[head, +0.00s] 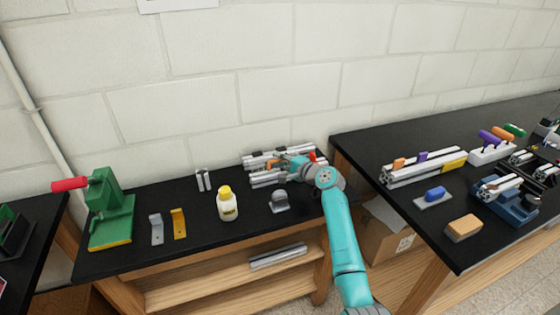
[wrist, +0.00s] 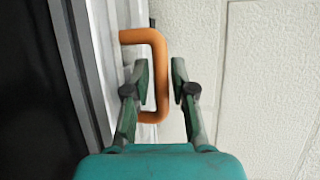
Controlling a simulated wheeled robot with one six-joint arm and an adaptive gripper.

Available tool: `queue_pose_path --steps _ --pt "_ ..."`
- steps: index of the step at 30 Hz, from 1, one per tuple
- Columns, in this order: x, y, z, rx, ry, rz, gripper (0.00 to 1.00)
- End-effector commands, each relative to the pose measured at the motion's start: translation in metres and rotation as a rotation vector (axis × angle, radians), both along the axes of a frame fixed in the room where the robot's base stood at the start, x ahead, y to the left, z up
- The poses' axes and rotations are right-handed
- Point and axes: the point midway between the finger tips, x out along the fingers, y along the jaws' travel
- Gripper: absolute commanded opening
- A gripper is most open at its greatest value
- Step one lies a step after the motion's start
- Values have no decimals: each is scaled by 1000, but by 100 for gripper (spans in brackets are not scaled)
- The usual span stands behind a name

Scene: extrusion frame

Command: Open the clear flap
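An orange U-shaped handle (wrist: 160,75) stands out from a pale strip in the wrist view. My gripper (wrist: 162,80) is open, with one finger on each side of the handle's long bar. Narrow gaps show between the bar and the fingers. In the head view my gripper is at the silver extrusion frame (head: 262,180) at the back of the left bench, and its fingertips are hard to make out. The orange handle shows small beside it there. I cannot make out the clear flap itself; the arm partly covers the frame.
On the left bench (head: 180,258) stand a yellow-capped bottle (head: 227,205), a green press (head: 110,215), a grey bracket (head: 156,229), a yellow bracket (head: 179,223) and a grey rounded part (head: 279,201). The right bench holds rails and tools. A block wall (head: 250,90) is close behind.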

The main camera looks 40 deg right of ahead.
Motion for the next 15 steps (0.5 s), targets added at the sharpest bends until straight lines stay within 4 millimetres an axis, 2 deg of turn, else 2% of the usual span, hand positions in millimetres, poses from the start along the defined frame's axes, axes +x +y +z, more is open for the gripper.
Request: queue_pose_path --steps 5,8,9,15 --pt "0 0 0 0 0 0 25" --pt "0 0 0 0 0 0 2" --pt "0 0 0 0 0 0 0" --pt "0 0 0 0 0 0 0"
